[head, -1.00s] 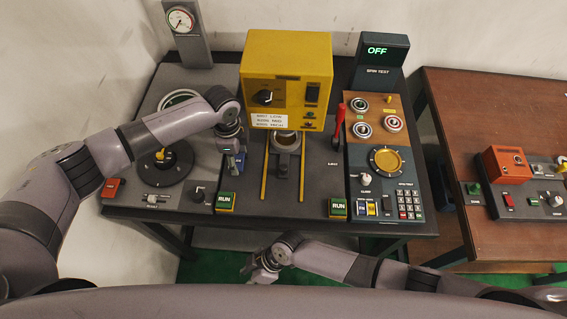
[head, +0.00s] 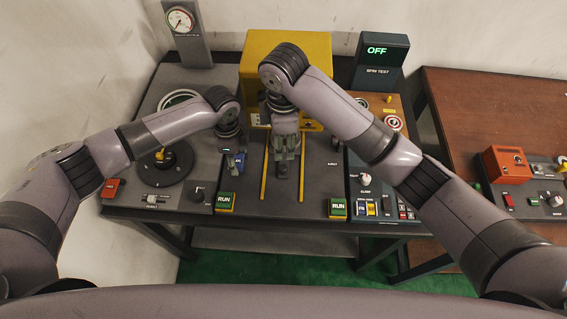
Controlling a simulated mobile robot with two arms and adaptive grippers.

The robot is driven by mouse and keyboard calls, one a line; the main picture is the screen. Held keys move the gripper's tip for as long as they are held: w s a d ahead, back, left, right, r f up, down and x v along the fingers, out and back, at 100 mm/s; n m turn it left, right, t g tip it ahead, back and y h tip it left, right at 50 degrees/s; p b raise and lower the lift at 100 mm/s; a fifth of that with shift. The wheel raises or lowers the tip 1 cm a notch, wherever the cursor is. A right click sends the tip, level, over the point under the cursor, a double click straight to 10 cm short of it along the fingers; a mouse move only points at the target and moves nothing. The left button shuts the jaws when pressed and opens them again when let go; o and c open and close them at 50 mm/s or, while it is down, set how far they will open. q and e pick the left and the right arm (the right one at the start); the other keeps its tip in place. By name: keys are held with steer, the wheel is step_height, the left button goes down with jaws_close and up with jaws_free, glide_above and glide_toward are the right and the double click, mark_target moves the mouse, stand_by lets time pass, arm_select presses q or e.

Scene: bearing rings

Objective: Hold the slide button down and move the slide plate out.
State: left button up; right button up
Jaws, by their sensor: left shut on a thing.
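The slide plate (head: 282,172), a dark plate with a tab at its front, lies between two yellow rails below the yellow press. My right gripper (head: 286,155) is down over it and hides most of it. I cannot tell whether its fingers are open or touching the plate. My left gripper (head: 236,157) is down at the blue part that appears to be the slide button (head: 238,165), left of the rails, and is shut on it. Its wrist hides part of the button.
The yellow press (head: 250,70) stands behind the plate, partly covered by my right arm. Green RUN buttons (head: 225,202) (head: 338,208) sit at the front edge. A panel with an OFF display (head: 378,50) stands at right. The bench between the rails and front edge is clear.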

mark_target(283, 167)
steer(key=f, duration=1.1)
steer(key=shift+w+f, duration=0.25)
steer(key=shift+f, duration=0.15)
jaws_close()
